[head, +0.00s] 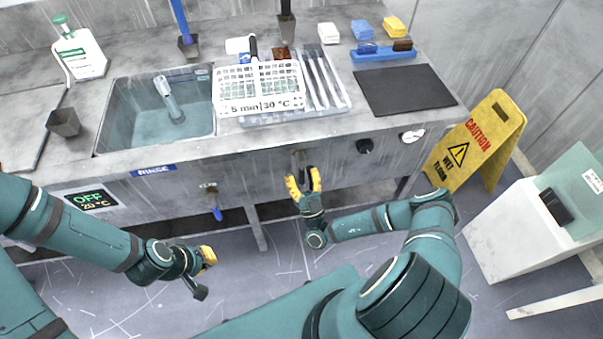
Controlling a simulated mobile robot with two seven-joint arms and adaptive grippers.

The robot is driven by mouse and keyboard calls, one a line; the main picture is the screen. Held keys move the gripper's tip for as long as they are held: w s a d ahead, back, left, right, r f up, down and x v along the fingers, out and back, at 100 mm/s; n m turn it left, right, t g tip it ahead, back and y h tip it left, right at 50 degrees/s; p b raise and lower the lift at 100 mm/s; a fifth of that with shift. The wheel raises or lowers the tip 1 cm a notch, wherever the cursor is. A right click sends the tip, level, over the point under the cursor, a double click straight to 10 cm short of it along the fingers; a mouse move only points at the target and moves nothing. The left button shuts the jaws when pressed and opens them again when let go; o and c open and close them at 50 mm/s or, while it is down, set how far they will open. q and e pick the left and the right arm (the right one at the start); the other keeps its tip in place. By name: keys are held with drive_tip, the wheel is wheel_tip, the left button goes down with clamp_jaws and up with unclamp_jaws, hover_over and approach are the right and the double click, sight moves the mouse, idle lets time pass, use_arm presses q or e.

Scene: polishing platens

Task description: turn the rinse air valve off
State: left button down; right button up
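A brass valve with a blue lever (216,212) hangs on the bench front, below the blue RINSE label (153,171); its lever points down. A second fitting (299,158) shows on the front panel to its right, partly hidden by my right gripper; I cannot read which one is the rinse air valve. My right gripper (303,177) points up at this fitting, its yellow fingers apart on either side of it. Whether they touch it is unclear. My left gripper (208,256) is low over the floor, away from the valves; its fingers are seen too edge-on to judge.
A sink (122,112), a white rack (222,89) and a dark mat (425,99) are on the bench top. A display (90,200) reads OFF. A black knob (363,146) is on the front panel. A yellow caution sign (480,140) stands at right, near a white cabinet (500,225).

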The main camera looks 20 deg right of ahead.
drive_tip(key=shift+f, duration=0.1)
drive_tip(key=v, duration=0.5)
drive_tip(key=s, duration=1.2)
drive_tip(key=shift+a, duration=0.25)
